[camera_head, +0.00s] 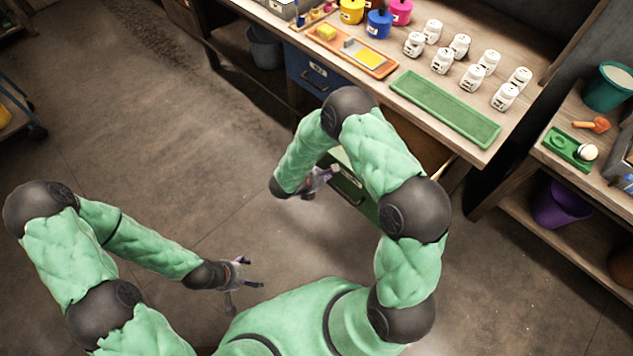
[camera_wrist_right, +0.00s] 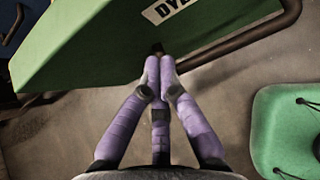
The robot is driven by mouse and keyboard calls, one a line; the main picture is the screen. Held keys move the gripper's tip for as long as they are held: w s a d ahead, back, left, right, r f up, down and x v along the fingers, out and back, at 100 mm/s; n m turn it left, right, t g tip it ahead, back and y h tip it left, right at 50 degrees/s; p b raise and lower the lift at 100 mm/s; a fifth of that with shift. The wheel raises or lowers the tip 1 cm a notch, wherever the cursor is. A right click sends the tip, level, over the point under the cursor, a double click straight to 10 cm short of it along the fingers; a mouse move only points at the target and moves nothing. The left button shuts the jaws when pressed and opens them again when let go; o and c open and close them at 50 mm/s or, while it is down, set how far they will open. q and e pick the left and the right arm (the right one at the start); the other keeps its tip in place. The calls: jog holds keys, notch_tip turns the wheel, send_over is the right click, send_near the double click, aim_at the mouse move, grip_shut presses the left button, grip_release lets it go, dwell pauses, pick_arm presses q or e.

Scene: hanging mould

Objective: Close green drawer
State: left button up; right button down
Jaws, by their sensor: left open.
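The green drawer (camera_head: 351,188) stands pulled out under the workbench, partly hidden behind my right arm. Its green front with a white label fills the upper left of the right wrist view (camera_wrist_right: 95,45). My right gripper (camera_head: 326,177) is beside the drawer front. In the right wrist view its purple fingers (camera_wrist_right: 160,62) are brought together at the tips, with nothing visible held. The tips overlap the lower edge of the green front; I cannot tell whether they touch it. My left gripper (camera_head: 248,284) is open and empty over the floor, away from the drawer.
The workbench (camera_head: 420,120) holds a green tray (camera_head: 445,108), an orange tray (camera_head: 352,50), several white jars (camera_head: 442,60) and coloured pots. A blue drawer (camera_head: 318,72) is left of the green one. A side shelf (camera_head: 560,170) stands right.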

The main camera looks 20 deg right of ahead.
jog(key=shift+w+d, duration=0.3)
jog(key=shift+d, duration=0.55)
jog(key=w+d+b, duration=0.2)
jog(key=w+d, duration=0.2)
jog(key=d, duration=0.5)
jog(key=w+d+b, duration=0.2)
jog(key=w+d, duration=0.2)
jog(key=d, duration=0.6)
jog(key=w+d+b, duration=0.2)
jog(key=w+d, duration=0.1)
jog(key=d, duration=0.6)
jog(key=shift+w+d+r, duration=0.15)
jog(key=shift+w+d, duration=0.1)
jog(key=shift+w, duration=0.15)
jog(key=shift+r, duration=0.1)
jog(key=v, duration=1.2)
jog(key=shift+f, duration=0.2)
